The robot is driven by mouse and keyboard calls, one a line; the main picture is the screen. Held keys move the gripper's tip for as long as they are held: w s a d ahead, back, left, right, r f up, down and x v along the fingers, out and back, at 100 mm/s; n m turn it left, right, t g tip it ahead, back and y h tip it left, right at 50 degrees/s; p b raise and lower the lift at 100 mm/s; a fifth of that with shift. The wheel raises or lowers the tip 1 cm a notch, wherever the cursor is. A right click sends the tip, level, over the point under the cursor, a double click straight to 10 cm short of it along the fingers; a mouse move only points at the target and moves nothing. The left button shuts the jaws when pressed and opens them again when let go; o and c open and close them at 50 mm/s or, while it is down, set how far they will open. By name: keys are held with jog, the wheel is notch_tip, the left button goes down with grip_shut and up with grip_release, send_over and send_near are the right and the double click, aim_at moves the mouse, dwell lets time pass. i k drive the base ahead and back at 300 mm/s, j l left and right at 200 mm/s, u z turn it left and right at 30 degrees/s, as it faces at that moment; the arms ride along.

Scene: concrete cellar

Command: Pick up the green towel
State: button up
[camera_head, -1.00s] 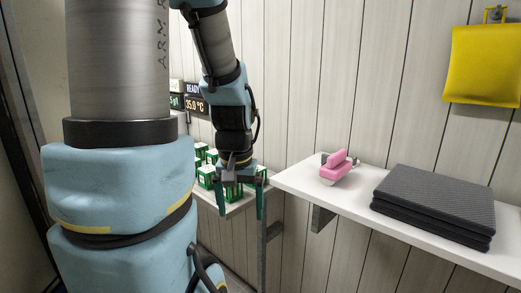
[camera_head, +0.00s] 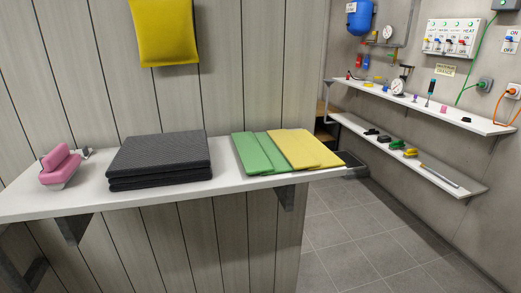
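A green towel (camera_head: 259,153) lies folded flat on the white shelf (camera_head: 228,184), between a dark grey folded stack on its left and a yellow towel (camera_head: 305,149) on its right. The green and yellow towels lie side by side, touching or nearly so. My gripper and arm are out of this view, so I cannot see the gripper's state now.
The dark grey stack (camera_head: 159,159) and a pink object (camera_head: 58,167) share the shelf. A yellow cloth (camera_head: 163,32) hangs on the wall above. At right, two more shelves (camera_head: 420,108) hold small items below a switch panel (camera_head: 465,38). The tiled floor (camera_head: 365,235) between is clear.

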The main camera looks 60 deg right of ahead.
aim_at(258, 153)
jog(key=k+l+u, duration=0.15)
jog(key=k+l, duration=0.25)
jog(key=l, duration=0.25)
jog(key=k+l+u, duration=0.2)
jog(key=k+l, duration=0.3)
